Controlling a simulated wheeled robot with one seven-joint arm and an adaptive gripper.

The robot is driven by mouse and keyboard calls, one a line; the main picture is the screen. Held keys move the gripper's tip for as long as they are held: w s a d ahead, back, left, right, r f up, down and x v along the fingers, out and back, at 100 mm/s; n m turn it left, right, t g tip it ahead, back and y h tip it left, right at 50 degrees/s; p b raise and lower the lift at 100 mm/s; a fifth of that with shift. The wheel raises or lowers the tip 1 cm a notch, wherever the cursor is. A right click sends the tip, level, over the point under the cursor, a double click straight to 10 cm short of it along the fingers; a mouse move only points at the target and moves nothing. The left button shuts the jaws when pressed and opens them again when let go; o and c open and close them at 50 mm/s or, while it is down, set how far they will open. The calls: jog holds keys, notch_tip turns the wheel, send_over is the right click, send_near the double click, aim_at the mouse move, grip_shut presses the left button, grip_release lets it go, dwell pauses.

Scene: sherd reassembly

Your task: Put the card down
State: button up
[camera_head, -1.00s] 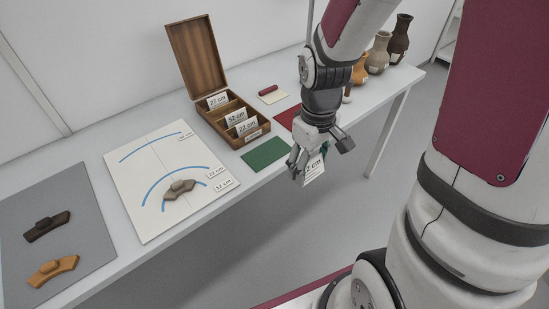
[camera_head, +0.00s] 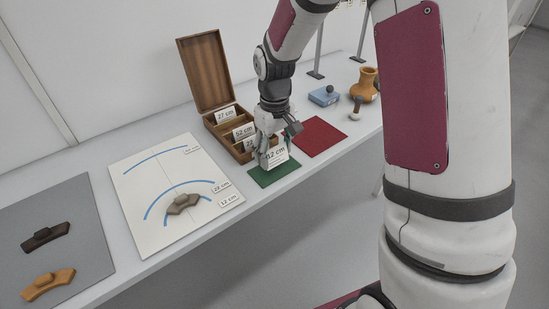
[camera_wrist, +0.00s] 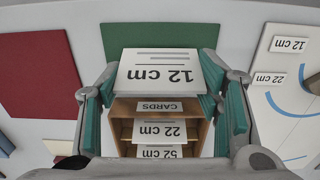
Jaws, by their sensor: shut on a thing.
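A white card (camera_head: 277,155) marked "12 cm" is held in my gripper (camera_head: 270,158), just above the green mat (camera_head: 288,178) at the table's front edge. In the wrist view the card (camera_wrist: 160,72) sits between the two teal-padded fingers of my gripper (camera_wrist: 162,98), which are shut on it. The card looks tilted towards the wrist camera. The green mat (camera_wrist: 160,36) shows beyond the card. I cannot tell whether the card's lower edge touches the mat.
A wooden card box (camera_head: 222,127) with an open lid and several cards stands just behind my gripper. A red mat (camera_head: 322,136) lies to the right. A grey mat (camera_head: 85,240) holds two sherds.

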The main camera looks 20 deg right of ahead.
aim_at(275, 148)
jog(key=shift+f, duration=1.2)
jog(key=shift+f, duration=0.15)
jog(key=o, duration=0.8)
notch_tip(275, 148, up, 12)
jog(key=shift+s+r+p, duration=0.1)
jog(key=shift+r+p, duration=0.15)
jog(key=shift+p, duration=0.75)
